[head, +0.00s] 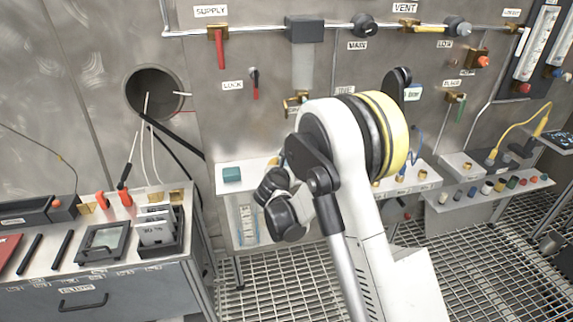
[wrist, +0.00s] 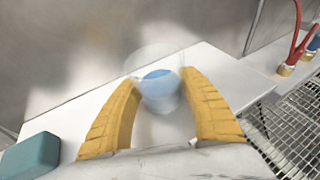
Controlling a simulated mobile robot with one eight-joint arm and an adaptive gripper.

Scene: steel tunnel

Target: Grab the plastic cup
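The plastic cup (wrist: 161,92) is clear and see-through, with a blue patch inside, and shows in the wrist view at the far edge of a white shelf (wrist: 70,117). My gripper (wrist: 160,78) has two yellow fingers spread apart, one on each side of the cup. The cup stands between and slightly beyond the fingertips; I cannot tell whether they touch it.
A teal block (wrist: 30,155) lies on the shelf at left; it also shows in the head view (head: 232,174). A steel wall stands close behind. Red-hosed fittings (wrist: 285,70) are at right. A bench with tools (head: 150,268) is at left, and grating floor (head: 275,295) lies below.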

